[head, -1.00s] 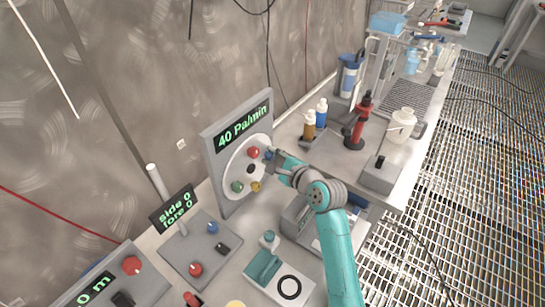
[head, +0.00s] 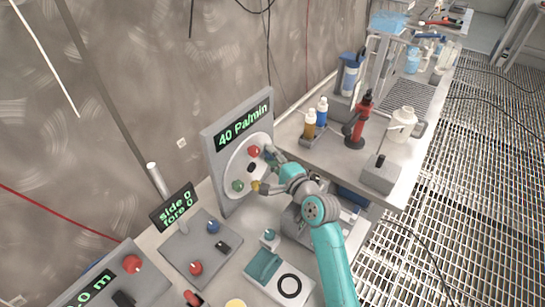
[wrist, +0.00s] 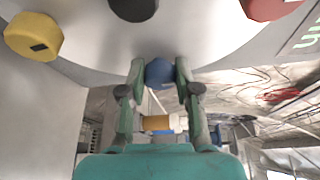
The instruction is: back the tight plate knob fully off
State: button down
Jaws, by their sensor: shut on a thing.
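An upright grey panel (head: 213,168) carries a white round plate (head: 237,165). The plate bears a red knob (head: 254,151), a green knob (head: 238,186), a yellow knob (head: 255,186), a black centre knob (head: 251,167) and a blue knob. In the wrist view the blue knob (wrist: 159,72) sits between the fingertips of my gripper (wrist: 159,78), which is shut on it at the plate. The yellow knob (wrist: 34,37) and red knob (wrist: 268,7) lie to either side. In the head view my gripper (head: 270,154) hides most of the blue knob. The panel display reads 40 Pa/min.
A sloped control box with a red knob (head: 196,268) and blue knob (head: 213,227) stands left of the panel. Small bottles (head: 321,111), a red-and-black tool (head: 359,122) and a white jug (head: 402,124) stand at the right. A teal device (head: 263,264) lies in front.

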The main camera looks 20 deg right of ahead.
jog(key=c, duration=0.8)
grip_release()
jog(key=shift+s, duration=0.1)
jog(key=f+v, duration=0.1)
jog(key=v, duration=1)
jog(key=shift+s+r, duration=0.45)
jog(key=shift+r, duration=0.05)
jog(key=shift+d, duration=0.1)
